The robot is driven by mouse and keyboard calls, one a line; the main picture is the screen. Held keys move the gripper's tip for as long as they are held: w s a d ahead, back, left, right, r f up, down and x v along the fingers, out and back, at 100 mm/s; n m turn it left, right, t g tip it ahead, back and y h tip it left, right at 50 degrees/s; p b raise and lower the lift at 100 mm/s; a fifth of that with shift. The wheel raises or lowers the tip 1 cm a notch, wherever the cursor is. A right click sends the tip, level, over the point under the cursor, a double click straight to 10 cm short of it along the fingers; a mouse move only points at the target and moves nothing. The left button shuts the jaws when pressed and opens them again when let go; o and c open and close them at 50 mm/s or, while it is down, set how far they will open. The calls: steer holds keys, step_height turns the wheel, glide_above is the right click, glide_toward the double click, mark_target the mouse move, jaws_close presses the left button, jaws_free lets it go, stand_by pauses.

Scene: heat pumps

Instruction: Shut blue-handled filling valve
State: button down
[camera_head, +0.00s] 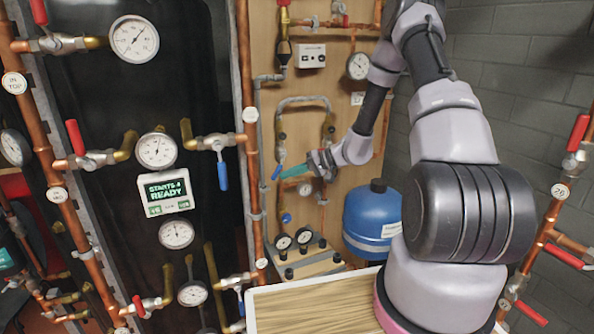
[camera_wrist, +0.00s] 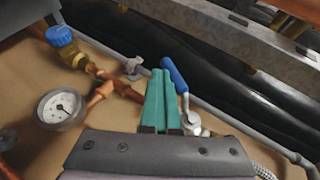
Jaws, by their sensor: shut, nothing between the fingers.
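The blue-handled valve (camera_wrist: 174,76) is in the middle of the wrist view, with its lever sticking up from a metal valve body (camera_wrist: 192,122). In the head view its blue lever (camera_head: 277,171) shows small on the wooden panel. My gripper (camera_wrist: 162,74) has its teal fingers shut together with nothing between them. The fingertips lie just left of the blue lever in the wrist view, very close to it; I cannot tell whether they touch. In the head view my gripper (camera_head: 285,174) reaches left to the panel beside the lever. The fingers partly hide the pipework behind them.
A round gauge (camera_wrist: 60,108) and a blue-capped fitting (camera_wrist: 60,36) stand left of the fingers in the wrist view. A grey pipe and a metal rail (camera_wrist: 225,32) run along the right. A blue tank (camera_head: 372,222) stands below my arm in the head view.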

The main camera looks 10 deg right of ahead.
steer(key=a+m+y, duration=0.1)
steer(key=y, duration=0.1)
steer(key=a+r+m+t+y, duration=0.1)
steer(key=y, duration=0.2)
steer(key=a+m+y, duration=0.1)
steer(key=y, duration=0.1)
steer(key=shift+s+a+r+m+t, duration=0.2)
steer(key=shift+s+m+t, duration=0.1)
steer(key=shift+t, duration=0.1)
steer(key=shift+s+a+r+m+t+y, duration=0.1)
steer(key=shift+a+r+m+t+y, duration=0.15)
steer(key=shift+m+t+y, duration=0.25)
steer(key=shift+a+r+m+t+y, duration=0.25)
steer(key=shift+m+y, duration=0.15)
steer(key=shift+y, duration=0.3)
steer(key=shift+d+f, duration=0.1)
steer(key=shift+f, duration=0.25)
glide_toward(278, 172)
step_height(278, 172, down, 2)
steer(key=s, duration=0.2)
steer(key=shift+w+a, duration=0.15)
steer(key=shift+a, duration=0.1)
